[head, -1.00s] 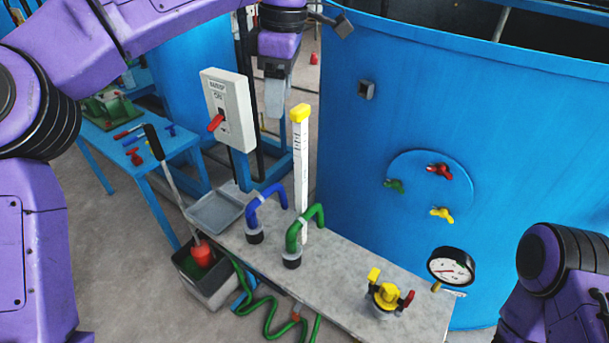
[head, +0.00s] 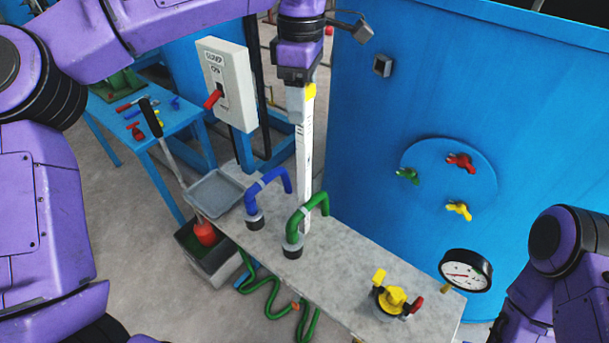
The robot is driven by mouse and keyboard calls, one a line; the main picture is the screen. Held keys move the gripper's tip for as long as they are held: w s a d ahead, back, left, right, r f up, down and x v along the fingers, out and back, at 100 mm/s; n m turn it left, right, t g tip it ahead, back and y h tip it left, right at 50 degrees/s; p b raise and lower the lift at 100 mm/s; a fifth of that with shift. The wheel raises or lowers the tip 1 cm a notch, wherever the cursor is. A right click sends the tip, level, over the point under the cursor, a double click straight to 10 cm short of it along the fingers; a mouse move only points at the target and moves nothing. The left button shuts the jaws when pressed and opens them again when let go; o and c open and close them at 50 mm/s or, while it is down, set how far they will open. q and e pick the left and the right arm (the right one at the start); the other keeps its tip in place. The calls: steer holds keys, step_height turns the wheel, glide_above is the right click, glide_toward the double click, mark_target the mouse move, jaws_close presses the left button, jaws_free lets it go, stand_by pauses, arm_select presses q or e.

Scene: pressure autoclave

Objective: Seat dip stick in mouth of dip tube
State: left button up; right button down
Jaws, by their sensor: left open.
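The dip stick (head: 304,160) is a tall white graduated strip with a yellow top (head: 311,92). I cannot make out the dip tube's mouth for certain. My left gripper (head: 298,112) points down at the stick's top, its fingers overlapping the yellow part in the head view. It is open, and partly hides the top; I cannot tell whether it touches. My right gripper is out of view; only part of my right arm shows.
A blue bent pipe (head: 266,183), a yellow valve (head: 391,299) and a pressure gauge (head: 466,271) stand along the bench (head: 345,262). A switch box (head: 228,84) is left of my gripper. The large blue tank (head: 450,110) stands close on the right. A grey tray (head: 214,193) lies at the bench's left end.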

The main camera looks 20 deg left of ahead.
arm_select(q)
steer(key=shift+s+f, duration=0.15)
jaws_close()
